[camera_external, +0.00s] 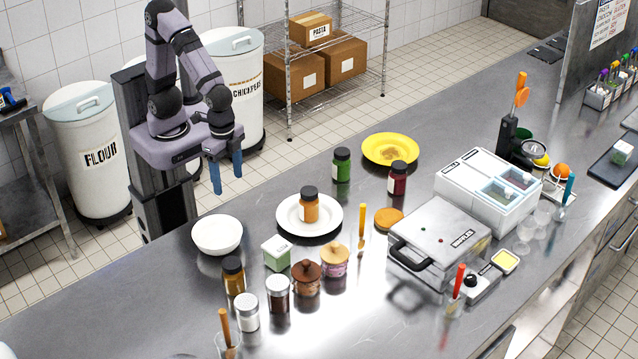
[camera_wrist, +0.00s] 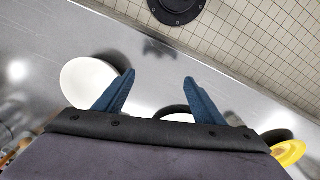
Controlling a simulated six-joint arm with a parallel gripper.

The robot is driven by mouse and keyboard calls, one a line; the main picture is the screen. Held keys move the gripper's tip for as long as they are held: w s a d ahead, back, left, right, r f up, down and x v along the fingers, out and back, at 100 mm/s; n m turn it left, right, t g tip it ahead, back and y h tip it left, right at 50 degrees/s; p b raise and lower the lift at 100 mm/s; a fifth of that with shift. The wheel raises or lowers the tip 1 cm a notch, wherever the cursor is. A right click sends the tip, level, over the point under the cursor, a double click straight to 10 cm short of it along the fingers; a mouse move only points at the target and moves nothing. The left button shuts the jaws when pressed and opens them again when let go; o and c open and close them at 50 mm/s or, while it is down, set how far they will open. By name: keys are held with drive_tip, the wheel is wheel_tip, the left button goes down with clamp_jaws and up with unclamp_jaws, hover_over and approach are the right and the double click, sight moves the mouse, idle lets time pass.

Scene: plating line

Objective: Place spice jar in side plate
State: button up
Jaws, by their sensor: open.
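A spice jar (camera_external: 309,205) with orange-brown contents and a black lid stands upright on the white side plate (camera_external: 291,230) in the middle of the counter. My gripper (camera_external: 227,176) is open and empty, raised above the counter's back edge, up and left of the plate and apart from it. In the wrist view my blue fingers (camera_wrist: 158,92) are spread with nothing between them. A sliver of white plate (camera_wrist: 180,118) shows behind the gripper body there; the jar is hidden in that view.
A white bowl (camera_external: 217,235) stands left of the plate. A green jar (camera_external: 341,165), a dark red jar (camera_external: 397,178) and a yellow plate (camera_external: 376,142) are behind and right. Several jars and a small box (camera_external: 276,254) stand in front. A press (camera_external: 440,240) is at right.

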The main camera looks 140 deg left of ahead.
drive_tip(key=s+d+f+m, duration=0.2)
drive_tip(key=s+m, duration=0.1)
drive_tip(key=s, duration=0.3)
drive_tip(key=shift+s+f, duration=0.25)
drive_tip(key=shift+f, duration=0.1)
